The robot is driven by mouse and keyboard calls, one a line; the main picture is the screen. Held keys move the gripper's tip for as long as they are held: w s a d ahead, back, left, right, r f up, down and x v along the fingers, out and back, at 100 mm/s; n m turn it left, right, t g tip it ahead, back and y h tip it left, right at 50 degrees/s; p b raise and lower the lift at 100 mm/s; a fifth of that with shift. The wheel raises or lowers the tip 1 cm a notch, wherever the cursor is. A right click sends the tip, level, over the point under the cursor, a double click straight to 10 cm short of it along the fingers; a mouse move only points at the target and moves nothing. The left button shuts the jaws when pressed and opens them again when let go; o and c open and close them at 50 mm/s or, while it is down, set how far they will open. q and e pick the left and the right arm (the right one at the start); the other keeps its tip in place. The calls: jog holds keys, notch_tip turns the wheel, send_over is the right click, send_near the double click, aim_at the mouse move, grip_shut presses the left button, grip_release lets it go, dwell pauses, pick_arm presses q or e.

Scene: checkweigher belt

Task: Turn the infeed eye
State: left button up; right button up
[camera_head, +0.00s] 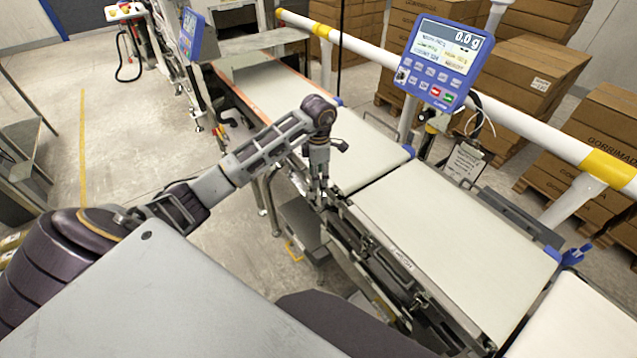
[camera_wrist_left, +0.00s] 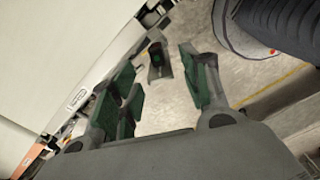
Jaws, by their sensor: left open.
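My right gripper is not in view.
The weigh belt (camera_head: 450,240) lies right of the gripper, and another belt (camera_head: 365,150) runs beyond it. A blue display (camera_head: 444,62) reading 0.0 g stands above the white and yellow rail (camera_head: 515,122). Stacked cartons (camera_head: 525,75) fill the back. Floor is open at left.

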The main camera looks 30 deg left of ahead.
aim_at(318, 194)
pick_arm(q)
jog(key=shift+f, duration=2.3)
jog(key=shift+c, duration=0.4)
grip_shut()
